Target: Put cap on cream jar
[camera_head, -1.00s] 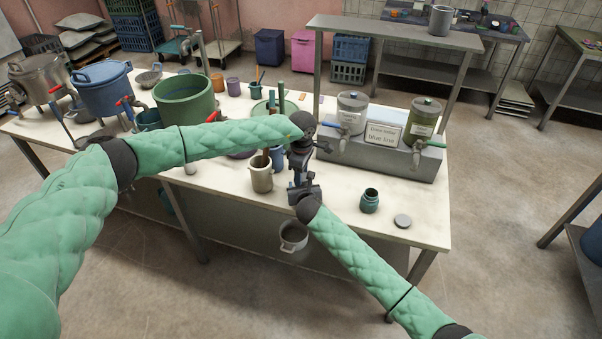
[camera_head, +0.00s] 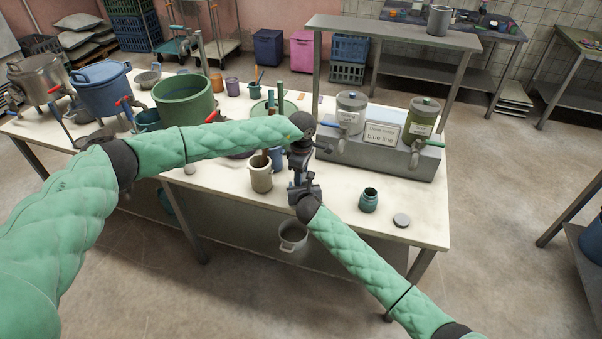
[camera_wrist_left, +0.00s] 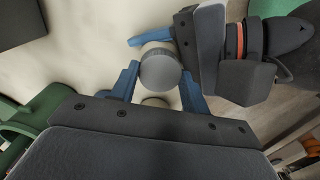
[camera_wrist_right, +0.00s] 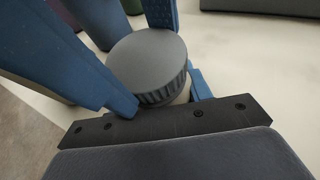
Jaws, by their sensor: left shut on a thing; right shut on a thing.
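A grey round cap with a ribbed side shows in the left wrist view (camera_wrist_left: 160,70) and in the right wrist view (camera_wrist_right: 150,60). My left gripper (camera_head: 299,165) points down from above, its blue fingers shut on the cap. A pale surface shows under the cap (camera_wrist_right: 180,98), apparently the cream jar, mostly hidden by the cap and fingers. My right gripper (camera_head: 304,188) comes in from the side, lower down, and appears shut on the jar. Cap and jar are close together; I cannot tell whether the cap is seated. In the head view the grippers hide both.
A cream container (camera_head: 260,175) with tools stands left of the grippers. A dispenser with two taps (camera_head: 385,152) is behind. The table's front right is mostly clear.

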